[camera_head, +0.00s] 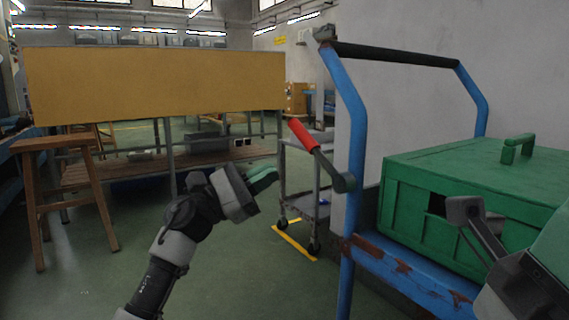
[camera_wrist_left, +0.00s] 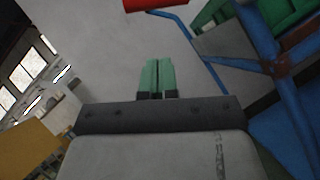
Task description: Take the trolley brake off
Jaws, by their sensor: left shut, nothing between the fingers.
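The trolley has a blue tube frame (camera_head: 352,120) with a black push bar (camera_head: 395,55). A brake lever with a red grip (camera_head: 302,134) is fixed to its near left post by a grey pivot (camera_head: 344,182); the lever slants up to the left. The red grip also shows at the top edge of the left wrist view (camera_wrist_left: 152,4). My left gripper (camera_head: 266,177) is shut and empty, below and left of the red grip, apart from it. Its green fingers (camera_wrist_left: 157,76) are together in the wrist view. My right gripper (camera_head: 476,222) is partly in view at the right, in front of the green box; its fingers are unclear.
A green lidded box (camera_head: 455,185) sits on the trolley's rusty blue deck (camera_head: 400,280). A grey wheeled cart (camera_head: 298,180) stands behind the lever. A wooden stool (camera_head: 55,145) and a bench with a tan panel (camera_head: 155,85) are at the left. The floor (camera_head: 235,265) between is clear.

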